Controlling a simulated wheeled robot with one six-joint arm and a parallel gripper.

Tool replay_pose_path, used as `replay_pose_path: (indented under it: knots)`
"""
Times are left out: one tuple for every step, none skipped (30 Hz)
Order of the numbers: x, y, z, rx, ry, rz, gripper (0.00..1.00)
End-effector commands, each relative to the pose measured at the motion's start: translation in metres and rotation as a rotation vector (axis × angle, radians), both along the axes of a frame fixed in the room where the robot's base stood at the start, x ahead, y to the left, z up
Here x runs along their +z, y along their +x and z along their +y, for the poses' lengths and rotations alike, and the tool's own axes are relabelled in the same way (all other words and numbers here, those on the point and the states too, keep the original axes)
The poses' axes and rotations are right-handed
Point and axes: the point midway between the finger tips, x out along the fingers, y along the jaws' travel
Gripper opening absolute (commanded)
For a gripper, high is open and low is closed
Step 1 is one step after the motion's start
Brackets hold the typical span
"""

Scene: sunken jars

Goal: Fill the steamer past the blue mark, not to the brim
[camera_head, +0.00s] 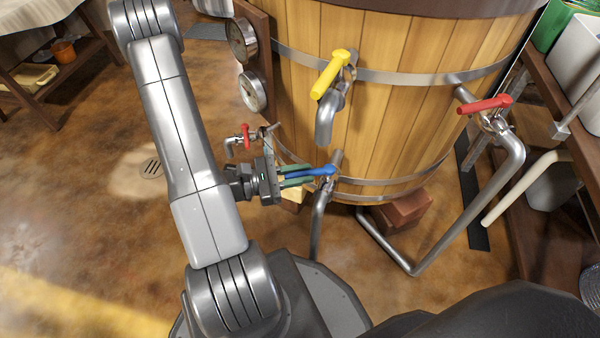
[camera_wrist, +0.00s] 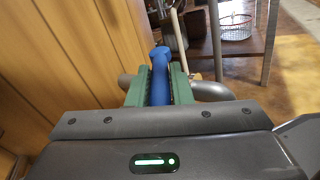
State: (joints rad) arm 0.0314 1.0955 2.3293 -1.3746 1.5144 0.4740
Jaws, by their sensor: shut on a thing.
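The large wooden steamer vat (camera_head: 390,90) with metal bands fills the upper middle of the head view. My gripper (camera_head: 308,174) is at its lower front, shut on the blue valve handle (camera_head: 324,171). In the wrist view the blue handle (camera_wrist: 160,70) lies between the two green fingers. The blue handle sits on a metal tap pipe (camera_head: 319,215) low on the vat. A yellow-handled tap (camera_head: 331,74) is above it. A red-handled valve (camera_head: 485,104) is on a pipe to the right. The inside of the vat and any blue level mark are not visible.
Two round gauges (camera_head: 252,91) are on a board at the vat's left. A small red-handled tap (camera_head: 245,136) is behind my gripper. A bent metal pipe (camera_head: 462,225) runs to the floor at right. A floor drain (camera_head: 151,168) lies left, with open floor around it.

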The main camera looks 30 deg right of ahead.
Motion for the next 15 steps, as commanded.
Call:
replay_pose_path:
  knots:
    - [-0.0006, -0.0001, 0.0001, -0.001, 0.001, 0.0, 0.0]
    - [-0.0006, -0.0001, 0.0001, -0.001, 0.001, 0.0, 0.0]
    - [-0.0007, 0.0001, 0.0001, -0.001, 0.001, 0.0, 0.0]
    - [-0.0007, 0.0001, 0.0001, -0.001, 0.001, 0.0, 0.0]
    - [-0.0007, 0.0001, 0.0001, -0.001, 0.001, 0.0, 0.0]
    - [-0.0007, 0.0001, 0.0001, -0.001, 0.001, 0.0, 0.23]
    - [-0.0007, 0.0001, 0.0001, -0.001, 0.001, 0.0, 0.29]
    - [-0.0007, 0.0001, 0.0001, -0.001, 0.001, 0.0, 0.35]
    - [-0.0006, 0.0, 0.0001, -0.001, 0.001, 0.0, 0.41]
    - [-0.0006, 0.0, 0.0001, -0.001, 0.001, 0.0, 0.41]
    - [-0.0005, 0.0001, 0.0001, -0.001, 0.001, 0.0, 0.41]
    - [-0.0005, 0.0001, 0.0001, -0.001, 0.001, 0.0, 0.41]
    - [-0.0005, 0.0001, 0.0001, -0.001, 0.001, 0.0, 0.41]
    - [-0.0004, 0.0001, 0.0, -0.001, 0.001, 0.0, 0.41]
    - [-0.0004, 0.0001, 0.0, -0.001, 0.001, 0.0, 0.41]
